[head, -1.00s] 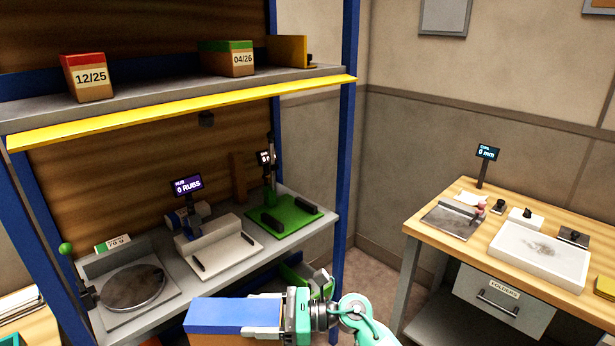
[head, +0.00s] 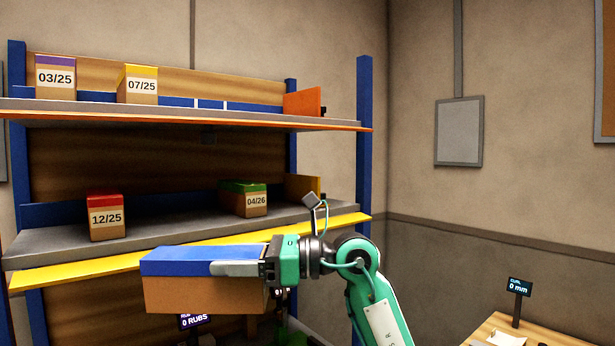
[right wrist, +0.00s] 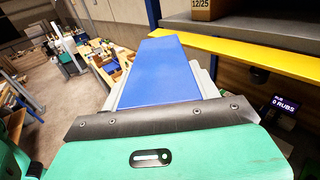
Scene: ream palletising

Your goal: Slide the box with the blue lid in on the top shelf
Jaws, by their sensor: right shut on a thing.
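The box with the blue lid (head: 205,292) is a brown carton held level in front of the rack, just below the yellow-edged shelf. My right gripper (head: 238,269) is shut on it from the right side. In the right wrist view the blue lid (right wrist: 155,75) fills the middle, between the fingers. The top shelf (head: 215,118) has an orange front edge and is above the held box. It carries a purple-lidded box marked 03/25 (head: 56,79) and a yellow-lidded box marked 07/25 (head: 137,85) at its left. My left gripper is not in view.
The lower shelf (head: 165,236) holds a red-lidded box marked 12/25 (head: 106,218) and a green-lidded box marked 04/26 (head: 244,199). An orange bookend (head: 303,103) stands at the top shelf's right end. A blue post (head: 364,150) bounds the rack. The top shelf is clear between the 07/25 box and the bookend.

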